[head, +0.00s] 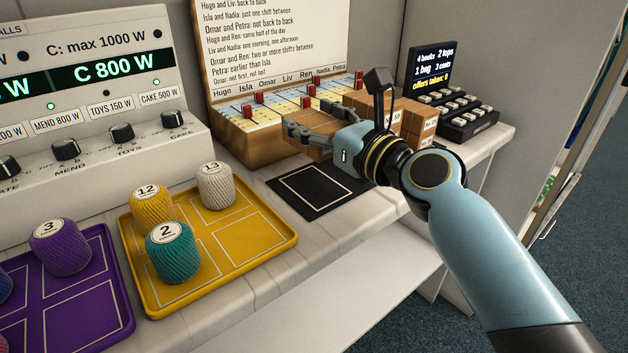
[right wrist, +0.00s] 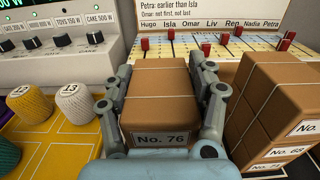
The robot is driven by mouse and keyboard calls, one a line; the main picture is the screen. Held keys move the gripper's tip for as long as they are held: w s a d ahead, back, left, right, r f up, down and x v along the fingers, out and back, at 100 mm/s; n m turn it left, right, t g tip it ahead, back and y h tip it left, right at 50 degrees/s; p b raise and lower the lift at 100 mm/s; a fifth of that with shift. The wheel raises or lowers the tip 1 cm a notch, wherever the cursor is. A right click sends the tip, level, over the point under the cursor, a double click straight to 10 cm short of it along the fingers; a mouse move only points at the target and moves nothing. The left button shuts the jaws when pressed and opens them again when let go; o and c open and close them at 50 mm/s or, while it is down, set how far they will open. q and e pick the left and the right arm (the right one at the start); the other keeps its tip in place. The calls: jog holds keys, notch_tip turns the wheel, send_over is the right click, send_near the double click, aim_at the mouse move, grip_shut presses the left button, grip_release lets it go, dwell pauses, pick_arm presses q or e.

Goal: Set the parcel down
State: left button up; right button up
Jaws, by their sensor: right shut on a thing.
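The parcel (right wrist: 165,85), a brown taped box labelled No. 76, sits between the fingers of my right gripper (right wrist: 162,92) in the right wrist view. The right gripper is shut on its two sides. In the head view the right gripper (head: 308,131) is at the back of the counter, behind the black mat with a white outline (head: 317,190), in front of the slotted board. There the parcel is mostly hidden by the fingers and wrist. I cannot tell whether its underside touches anything. The bare mat shows in front. My left gripper is not in view.
Stacked parcels (right wrist: 275,105) stand close to the right of the held one. The wooden board with red pegs (head: 245,128) is behind. A yellow tray (head: 215,262) with yarn spools lies to the left, and a black keypad device (head: 460,112) stands at the right.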

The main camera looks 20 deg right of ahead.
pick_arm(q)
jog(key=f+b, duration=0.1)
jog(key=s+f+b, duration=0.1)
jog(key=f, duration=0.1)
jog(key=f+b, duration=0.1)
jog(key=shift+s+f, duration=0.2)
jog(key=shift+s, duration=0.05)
pick_arm(e)
notch_tip(320, 180, down, 7)
jog(key=shift+r, duration=0.2)
pick_arm(q)
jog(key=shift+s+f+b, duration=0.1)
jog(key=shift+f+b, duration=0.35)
jog(key=shift+b, duration=0.25)
pick_arm(e)
jog(key=shift+f, duration=0.65)
jog(key=o, duration=1.3)
jog(key=shift+c, duration=0.2)
